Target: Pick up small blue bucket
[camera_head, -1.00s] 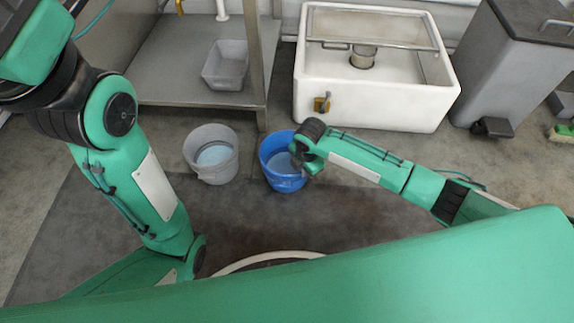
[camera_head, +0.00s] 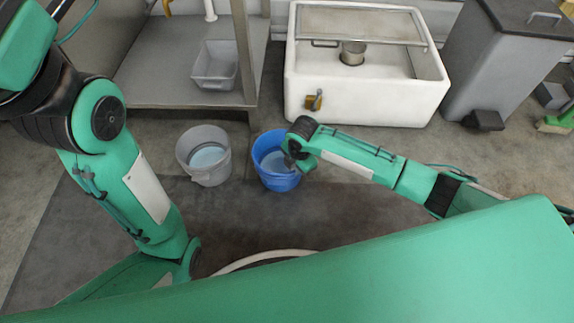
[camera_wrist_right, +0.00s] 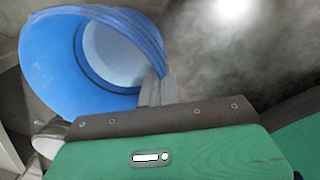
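The small blue bucket (camera_head: 278,181) stands on the floor, with a pale, smooth surface inside it. My right gripper (camera_head: 288,163) is at its right rim, and the fingertips are small and partly hidden in the head view. In the right wrist view, the fingers of my right gripper (camera_wrist_right: 158,88) are close together with the rim of the blue bucket (camera_wrist_right: 48,62) between them, so the gripper looks shut on the rim. My left arm is at the left of the head view, but its gripper is out of view.
A grey bucket (camera_head: 212,176) stands just left of the blue one. Behind are a metal shelf (camera_head: 160,85) with a grey tub (camera_head: 214,80), a white sink (camera_head: 350,108) and a grey pedal bin (camera_head: 490,75). Dark floor lies in front of the buckets.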

